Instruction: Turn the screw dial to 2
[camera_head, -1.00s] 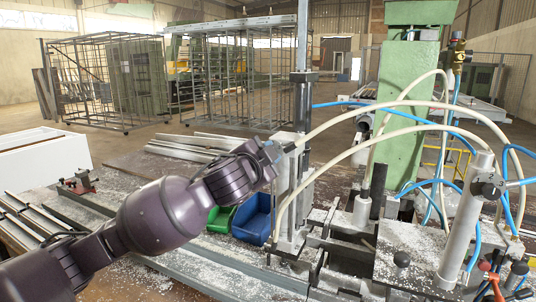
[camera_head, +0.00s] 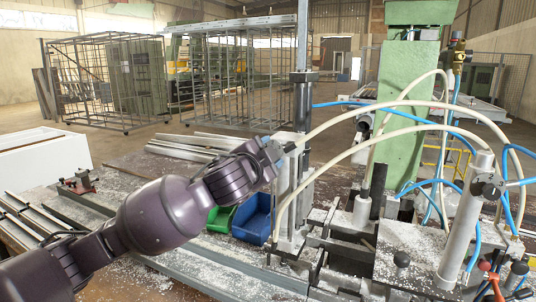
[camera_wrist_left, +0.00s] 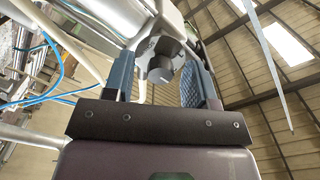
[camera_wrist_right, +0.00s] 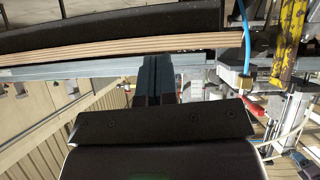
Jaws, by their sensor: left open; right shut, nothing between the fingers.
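A dark, faceted screw dial (camera_wrist_left: 161,74) shows in the left wrist view, at the end of a pale metal cylinder. My left gripper (camera_wrist_left: 158,66) is open, with one blue finger on each side of the dial; I cannot tell whether they touch it. My right gripper (camera_wrist_right: 159,75) is shut and empty in the right wrist view.
Pale hoses (camera_head: 400,107) and blue hoses arch over the bench right of my left gripper. A blue bin (camera_head: 252,222) and a green bin (camera_head: 220,220) stand below my left forearm. A green column (camera_head: 405,130) rises behind. In the right wrist view, a long rail runs close beyond the fingers.

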